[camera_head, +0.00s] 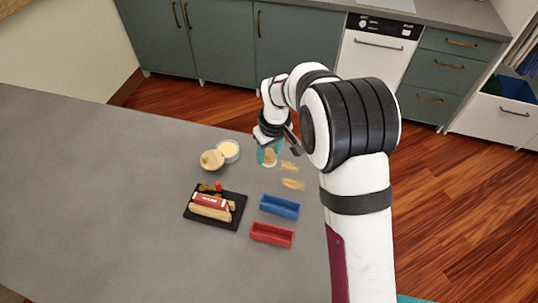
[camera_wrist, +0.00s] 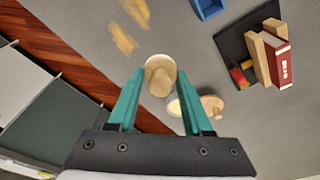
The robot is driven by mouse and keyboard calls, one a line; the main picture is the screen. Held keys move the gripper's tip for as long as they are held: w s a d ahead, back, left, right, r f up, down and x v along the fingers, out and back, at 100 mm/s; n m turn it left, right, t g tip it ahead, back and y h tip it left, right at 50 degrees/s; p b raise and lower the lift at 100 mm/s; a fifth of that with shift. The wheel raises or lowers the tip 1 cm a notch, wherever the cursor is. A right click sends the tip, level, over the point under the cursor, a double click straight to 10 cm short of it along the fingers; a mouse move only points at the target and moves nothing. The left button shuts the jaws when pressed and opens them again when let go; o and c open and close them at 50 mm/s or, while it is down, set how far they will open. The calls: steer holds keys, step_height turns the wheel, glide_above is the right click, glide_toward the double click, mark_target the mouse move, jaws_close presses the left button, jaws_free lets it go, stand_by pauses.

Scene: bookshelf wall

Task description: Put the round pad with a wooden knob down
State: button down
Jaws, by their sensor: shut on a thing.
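My gripper (camera_wrist: 159,80) has teal fingers and is shut on the round pad with a wooden knob (camera_wrist: 160,63). The fingers sit on either side of the knob, and the pale disc shows beyond it in the wrist view. In the head view my gripper (camera_head: 266,147) is near the far edge of the grey table, with the pad (camera_head: 270,161) under its fingertips. I cannot tell whether the pad touches the table. Two yellowish-brown smeared patches (camera_head: 293,184) lie on the table just right of the pad; they also show in the wrist view (camera_wrist: 122,38).
A white bowl with yellow contents (camera_head: 228,150) and a round wooden object (camera_head: 211,160) stand left of my gripper. A black tray (camera_head: 234,221) holds a red-covered book and blocks. A blue bin (camera_head: 280,207) and red bin (camera_head: 272,234) stand nearer. The table's left is clear.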

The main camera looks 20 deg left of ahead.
stand_by(0.5)
steer(key=w+d+r, duration=0.3)
steer(key=w+d, duration=0.3)
steer(key=shift+m, duration=0.3)
steer(key=a+f, duration=0.2)
steer(key=a, duration=0.1)
steer(key=a+f, duration=0.2)
steer(key=a, duration=0.2)
steer(key=a+f, duration=0.3)
steer(key=shift+w+a, duration=0.15)
steer(key=shift+a, duration=0.1)
steer(key=shift+f, duration=1.95)
steer(key=shift+c, duration=1.6)
jaws_free()
steer(key=shift+f, duration=0.15)
